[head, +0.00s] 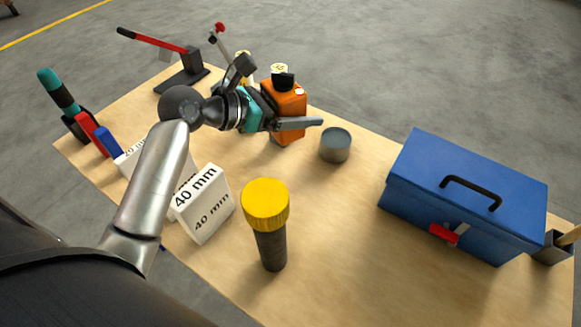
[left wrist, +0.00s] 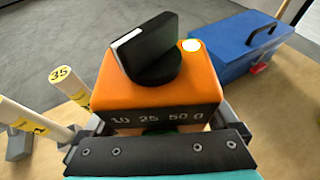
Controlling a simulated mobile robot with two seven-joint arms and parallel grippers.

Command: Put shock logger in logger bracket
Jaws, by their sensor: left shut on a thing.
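The shock logger is an orange box (head: 290,98) with a black dial on top, left of the blue toolbox in the head view. In the left wrist view the logger (left wrist: 155,88) fills the middle, with "10 25 50 g" on its face and a round white spot on top. My left gripper (head: 272,100) is shut on it, one finger on each side. The logger looks upright; I cannot tell whether it touches the table. I cannot make out the logger bracket. My right gripper is not in view.
A grey cylinder (head: 335,146) stands just right of the logger. A blue toolbox (head: 465,190) is at the right. A yellow-capped dark cylinder (head: 267,220) and white 40 mm blocks (head: 205,205) stand in front. The table's middle is clear.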

